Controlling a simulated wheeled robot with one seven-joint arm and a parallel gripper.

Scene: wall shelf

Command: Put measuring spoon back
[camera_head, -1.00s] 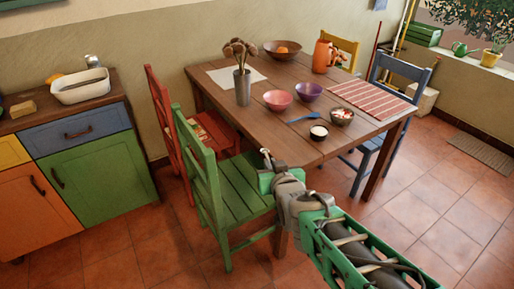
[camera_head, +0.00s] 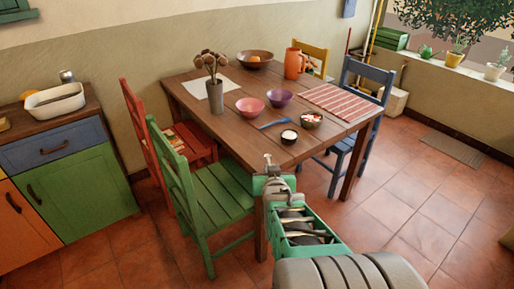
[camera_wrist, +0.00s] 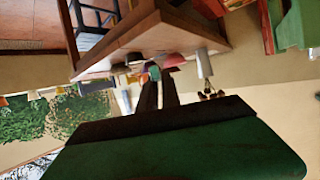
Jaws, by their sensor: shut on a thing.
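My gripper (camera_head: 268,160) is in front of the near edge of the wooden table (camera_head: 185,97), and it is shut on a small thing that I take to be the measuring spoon. Its shape is hard to make out in the head view. In the wrist view, the dark fingers of my gripper (camera_wrist: 157,92) are close together, with a small teal patch (camera_wrist: 154,72) at their tips. A blue utensil (camera_head: 273,124) lies on the table. A grey holder (camera_head: 215,96) with several brown utensils stands behind it to the left.
A green chair (camera_head: 225,193) is left of my arm.

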